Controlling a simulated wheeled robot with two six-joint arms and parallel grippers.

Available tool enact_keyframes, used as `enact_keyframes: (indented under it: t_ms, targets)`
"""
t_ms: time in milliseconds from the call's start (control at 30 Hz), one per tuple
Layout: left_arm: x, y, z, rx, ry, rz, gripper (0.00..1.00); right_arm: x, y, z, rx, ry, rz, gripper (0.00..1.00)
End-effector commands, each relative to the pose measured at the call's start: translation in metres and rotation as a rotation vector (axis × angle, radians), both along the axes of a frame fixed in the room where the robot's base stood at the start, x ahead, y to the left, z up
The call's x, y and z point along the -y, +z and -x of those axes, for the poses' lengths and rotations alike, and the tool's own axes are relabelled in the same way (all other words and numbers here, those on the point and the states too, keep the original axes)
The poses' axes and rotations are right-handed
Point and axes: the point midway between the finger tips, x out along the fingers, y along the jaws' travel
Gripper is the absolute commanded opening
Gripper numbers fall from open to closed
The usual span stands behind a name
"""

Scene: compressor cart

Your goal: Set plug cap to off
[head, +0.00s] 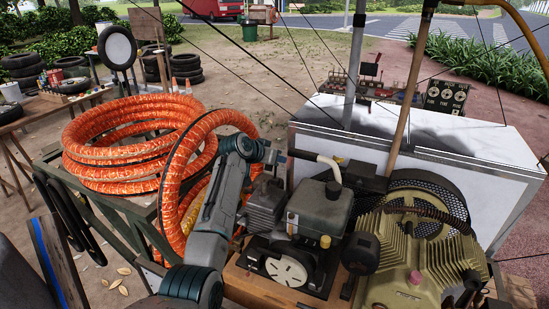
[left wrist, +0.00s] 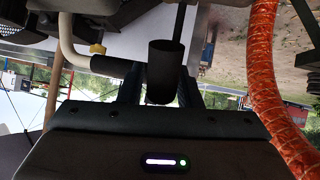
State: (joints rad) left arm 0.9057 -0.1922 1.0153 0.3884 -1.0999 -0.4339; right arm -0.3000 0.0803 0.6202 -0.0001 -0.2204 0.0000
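In the left wrist view, a dark cylinder, which looks like the plug cap (left wrist: 162,72), sits between my left gripper's fingers (left wrist: 160,88). The fingers are close together, one on each side of it. A thin black rod or lead runs from its far end. In the head view, my left gripper (head: 287,155) is above the engine (head: 322,208), near a bent pale pipe (head: 331,167). The cap is hard to make out there. I cannot tell whether it is on its plug. My right gripper is not in view.
The pale pipe (left wrist: 70,42) with its black end is close beside the fingers in the wrist view. Coiled orange hose (head: 120,145) lies left of my arm. The finned compressor (head: 425,262) and belt guard (head: 432,190) stand right. A white box (head: 440,155) is behind.

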Motion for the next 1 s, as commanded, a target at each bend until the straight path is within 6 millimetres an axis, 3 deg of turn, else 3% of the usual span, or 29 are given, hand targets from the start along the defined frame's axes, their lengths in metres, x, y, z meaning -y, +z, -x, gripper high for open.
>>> enact_keyframes:
  t_ms: [467,1000]
  targets:
    - [-0.004,0.003,0.003,0.005,0.002,0.0,0.44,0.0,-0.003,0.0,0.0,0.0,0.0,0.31]
    - [-0.047,0.048,0.057,0.005,0.002,-0.001,0.44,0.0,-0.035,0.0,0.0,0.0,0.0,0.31]
